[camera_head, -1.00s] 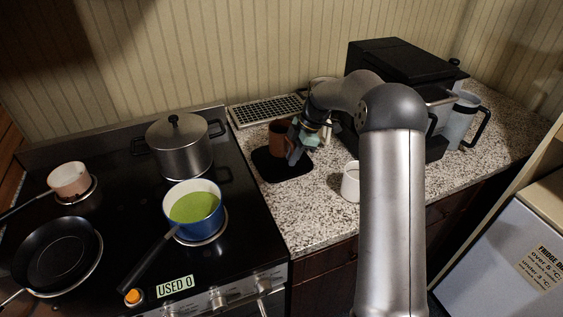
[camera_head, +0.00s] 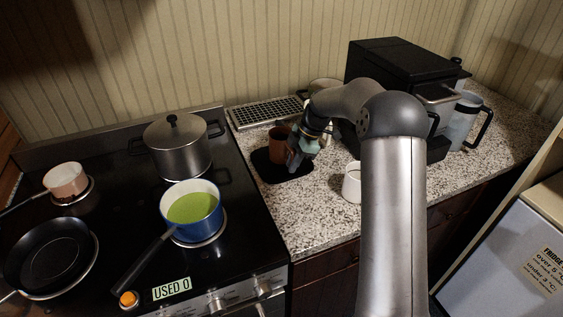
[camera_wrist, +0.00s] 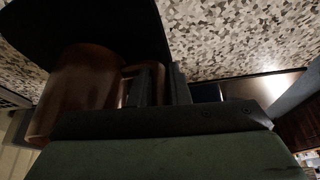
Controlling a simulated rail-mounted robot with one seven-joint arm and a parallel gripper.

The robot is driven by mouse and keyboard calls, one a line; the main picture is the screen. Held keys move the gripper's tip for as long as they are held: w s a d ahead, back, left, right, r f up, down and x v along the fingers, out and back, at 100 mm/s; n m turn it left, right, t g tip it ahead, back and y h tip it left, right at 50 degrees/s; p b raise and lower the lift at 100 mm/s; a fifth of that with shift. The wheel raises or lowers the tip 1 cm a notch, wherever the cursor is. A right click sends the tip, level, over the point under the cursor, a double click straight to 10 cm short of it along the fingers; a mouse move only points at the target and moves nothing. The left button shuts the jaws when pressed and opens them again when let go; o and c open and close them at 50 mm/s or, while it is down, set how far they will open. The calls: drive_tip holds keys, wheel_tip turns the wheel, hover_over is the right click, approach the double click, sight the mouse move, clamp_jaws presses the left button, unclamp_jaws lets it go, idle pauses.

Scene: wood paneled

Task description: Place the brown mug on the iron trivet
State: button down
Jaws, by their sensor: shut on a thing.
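The brown mug (camera_head: 278,145) is upright over the left rear part of the flat black trivet (camera_head: 299,172) on the counter. It also shows large in the wrist view (camera_wrist: 78,92), with the dark trivet (camera_wrist: 85,22) at its base end. I cannot tell whether its base touches the trivet or hangs just above it. My gripper (camera_head: 295,157) is at the mug's right side, and in the wrist view its dark fingers (camera_wrist: 160,86) are shut on the mug's handle. The gripper hides part of the mug and trivet.
A white mug (camera_head: 352,184) stands right of the trivet. A black coffee machine (camera_head: 400,62) is behind my arm, with a metal rack (camera_head: 262,113) at the back. The stove at left holds a steel pot (camera_head: 178,148) and a blue saucepan (camera_head: 192,208).

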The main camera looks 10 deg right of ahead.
drive_tip(key=shift+f, duration=0.35)
drive_tip(key=shift+f+b, duration=0.25)
drive_tip(key=shift+b, duration=0.15)
drive_tip(key=c, duration=1.3)
unclamp_jaws()
drive_tip(key=b+v, duration=0.1)
drive_tip(key=v, duration=1.6)
drive_tip(key=shift+r, duration=0.25)
